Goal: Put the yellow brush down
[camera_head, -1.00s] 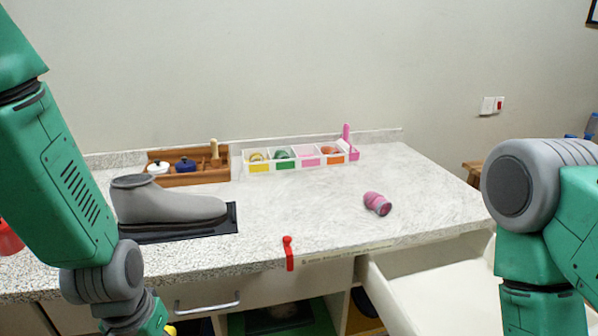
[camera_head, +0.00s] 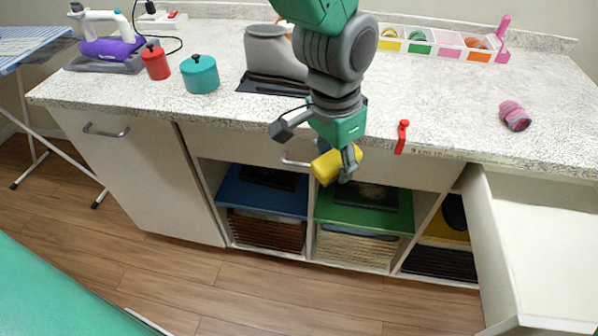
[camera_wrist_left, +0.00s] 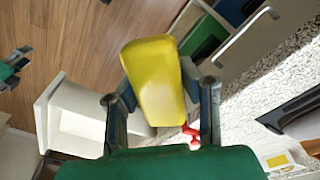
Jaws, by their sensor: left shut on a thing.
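The yellow brush (camera_head: 326,167) is held by my left gripper (camera_head: 345,163) in front of the counter's front edge, in the air by the cubby shelves below. In the left wrist view the yellow brush (camera_wrist_left: 153,80) lies between the two fingers of my left gripper (camera_wrist_left: 160,95), which are shut on it. Only its smooth yellow body shows; the bristles cannot be made out.
Cubbies with a blue board (camera_head: 262,190) and a green board (camera_head: 365,208) are under the counter (camera_head: 225,125). An open white drawer (camera_head: 535,240) juts out at right.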

